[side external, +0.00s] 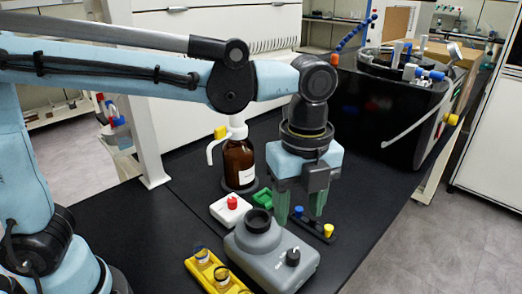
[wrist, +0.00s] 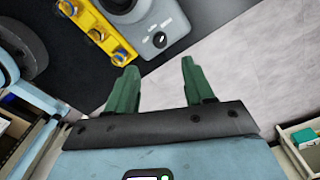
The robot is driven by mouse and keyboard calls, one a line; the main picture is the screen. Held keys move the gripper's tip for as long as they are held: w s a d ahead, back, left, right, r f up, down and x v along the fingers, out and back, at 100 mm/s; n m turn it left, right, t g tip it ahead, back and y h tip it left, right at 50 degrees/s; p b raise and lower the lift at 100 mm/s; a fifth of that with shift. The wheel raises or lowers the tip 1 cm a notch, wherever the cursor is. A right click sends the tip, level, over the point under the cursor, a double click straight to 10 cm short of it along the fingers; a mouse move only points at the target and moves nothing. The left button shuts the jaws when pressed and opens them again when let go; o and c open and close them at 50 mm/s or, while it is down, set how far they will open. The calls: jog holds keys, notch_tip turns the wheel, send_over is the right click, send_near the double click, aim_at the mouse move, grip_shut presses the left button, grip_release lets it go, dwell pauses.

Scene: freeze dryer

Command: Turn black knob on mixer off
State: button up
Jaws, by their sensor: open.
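The grey mixer (side external: 262,262) stands on the black bench at the front, with a dark round cup (side external: 259,222) on top. Its black knob (side external: 292,256) is on the sloped right part of the body. In the wrist view the mixer (wrist: 174,20) is at the top, with the knob (wrist: 160,40) beyond my fingertips. My gripper (side external: 299,212) points down with two green fingers, apart and empty. In the side view it appears above and behind the knob, not touching it. It also shows in the wrist view (wrist: 159,66). The knob's exact turn angle is hard to tell.
A yellow rack (side external: 205,275) with vials is left of the mixer. A large black vessel (side external: 385,110) stands farther back.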

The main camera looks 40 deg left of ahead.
aim_at(293, 252)
notch_tip(293, 252, down, 10)
jog(key=shift+f, duration=0.25)
dwell(0.3)
jog(key=shift+c, duration=0.2)
grip_shut()
